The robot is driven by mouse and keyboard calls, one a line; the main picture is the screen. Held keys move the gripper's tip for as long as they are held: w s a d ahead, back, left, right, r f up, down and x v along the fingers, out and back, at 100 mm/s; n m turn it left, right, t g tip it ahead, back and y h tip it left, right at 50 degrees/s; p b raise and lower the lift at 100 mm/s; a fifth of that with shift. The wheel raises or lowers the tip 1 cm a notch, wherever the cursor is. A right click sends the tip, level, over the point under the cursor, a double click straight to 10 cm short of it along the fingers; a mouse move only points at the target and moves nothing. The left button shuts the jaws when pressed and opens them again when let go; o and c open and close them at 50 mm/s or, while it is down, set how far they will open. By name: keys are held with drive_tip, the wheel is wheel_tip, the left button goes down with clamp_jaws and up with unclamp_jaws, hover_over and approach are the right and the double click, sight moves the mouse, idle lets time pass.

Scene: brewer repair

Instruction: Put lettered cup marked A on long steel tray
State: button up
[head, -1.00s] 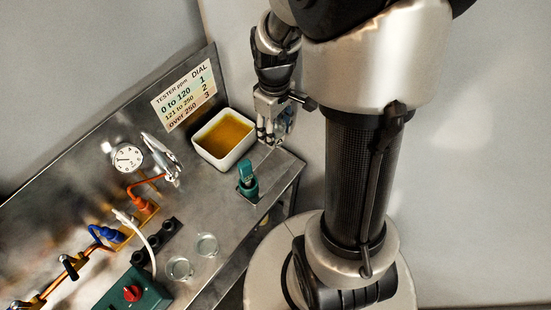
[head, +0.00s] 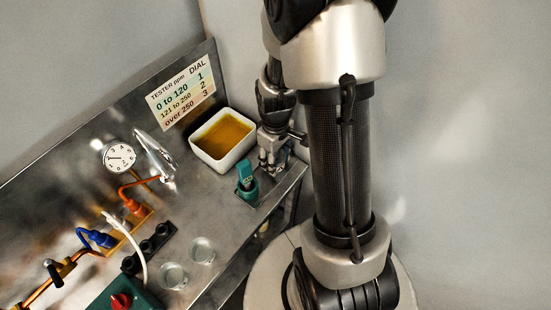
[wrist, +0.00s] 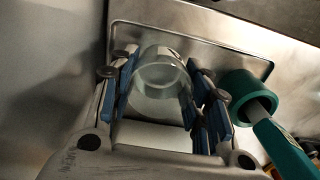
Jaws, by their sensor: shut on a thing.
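My gripper (wrist: 160,88) is shut on a clear glass cup (wrist: 158,75), held between its blue-padded fingers in the wrist view. No letter on the cup can be read. A shallow steel tray (wrist: 215,45) with a raised rim lies behind and below the cup in the wrist view; whether the cup touches it cannot be told. In the head view my gripper (head: 270,160) is low over the right end of the bench, where the cup is hard to make out.
A green holder (wrist: 240,85) with a green tester (wrist: 285,150) stands close right of my fingers in the wrist view. In the head view a white bowl of amber liquid (head: 222,163) is just left of my gripper. Two glass cups (head: 202,250) (head: 173,275) stand further forward.

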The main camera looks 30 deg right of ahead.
drive_tip(key=shift+r, duration=0.1)
drive_tip(key=o, duration=1.1)
drive_tip(key=s+a+r+m+t+p, duration=0.1)
drive_tip(key=s+a+r+p, duration=0.15)
drive_tip(key=r, duration=0.85)
drive_tip(key=s+a+r+m+t+p, duration=0.1)
drive_tip(key=a+r+p, duration=0.15)
drive_tip(key=r, duration=0.95)
drive_tip(key=s+a+r+t, duration=0.1)
drive_tip(key=s+a+r, duration=0.1)
drive_tip(key=s, duration=0.1)
drive_tip(key=s+a+r+m, duration=0.1)
drive_tip(key=s+r, duration=0.1)
drive_tip(key=s, duration=0.1)
drive_tip(key=s+a+r+m+t+b, duration=0.1)
drive_tip(key=s+a+r, duration=0.1)
drive_tip(key=s, duration=0.2)
drive_tip(key=shift+a+r+t, duration=0.3)
drive_tip(key=shift+a+r, duration=0.05)
drive_tip(key=shift+r, duration=0.05)
